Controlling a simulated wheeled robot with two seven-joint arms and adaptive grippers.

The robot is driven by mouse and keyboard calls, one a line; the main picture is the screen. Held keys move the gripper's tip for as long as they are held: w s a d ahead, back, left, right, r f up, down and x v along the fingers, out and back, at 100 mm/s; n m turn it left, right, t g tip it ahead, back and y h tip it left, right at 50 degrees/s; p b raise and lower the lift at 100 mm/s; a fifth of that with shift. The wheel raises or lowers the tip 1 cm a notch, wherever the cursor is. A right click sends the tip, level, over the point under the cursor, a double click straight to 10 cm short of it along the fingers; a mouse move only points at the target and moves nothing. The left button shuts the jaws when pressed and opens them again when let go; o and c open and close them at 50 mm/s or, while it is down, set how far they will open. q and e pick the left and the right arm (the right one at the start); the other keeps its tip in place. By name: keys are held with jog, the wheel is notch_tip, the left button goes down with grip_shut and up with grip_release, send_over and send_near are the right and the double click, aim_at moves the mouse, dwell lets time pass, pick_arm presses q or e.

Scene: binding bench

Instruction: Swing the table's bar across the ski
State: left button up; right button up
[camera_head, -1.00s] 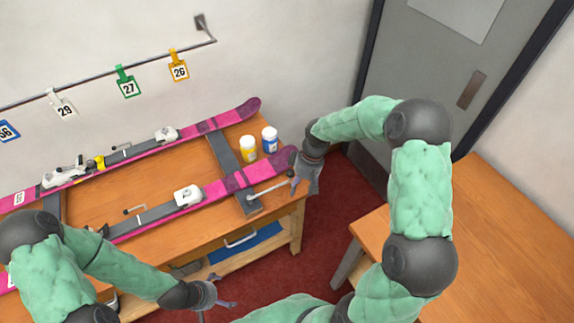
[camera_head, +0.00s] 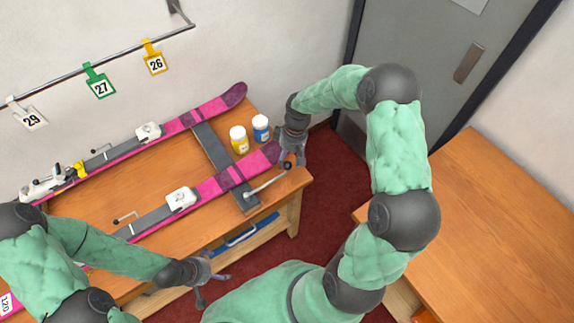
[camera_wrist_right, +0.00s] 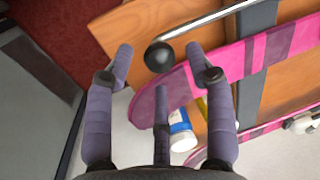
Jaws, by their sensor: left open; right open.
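The bar (camera_head: 264,187) is a thin silver rod with a dark round knob, pivoted at the near end of a grey cross support (camera_head: 222,158). It points right, beside the near pink ski (camera_head: 228,178) and on its front side, not across it. In the right wrist view the knob (camera_wrist_right: 158,57) shows close to my right gripper's fingertips, between them in the picture; I cannot tell if they touch. My right gripper (camera_head: 291,158) is open at the ski's tip. My left gripper (camera_head: 212,278) is open and empty, off the table's front edge.
A yellow-labelled bottle (camera_head: 239,139) and a blue-labelled bottle (camera_head: 261,128) stand just behind the near ski's tip. A second pink ski (camera_head: 216,108) lies further back. Another wooden table (camera_head: 490,230) stands at the right. Number tags hang from a wall rail.

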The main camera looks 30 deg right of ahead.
jog(key=shift+s+a+f, duration=0.1)
jog(key=shift+a+f, duration=0.05)
jog(key=shift+f, duration=0.75)
jog(key=shift+a+f, duration=0.15)
jog(key=shift+f, duration=0.7)
grip_shut()
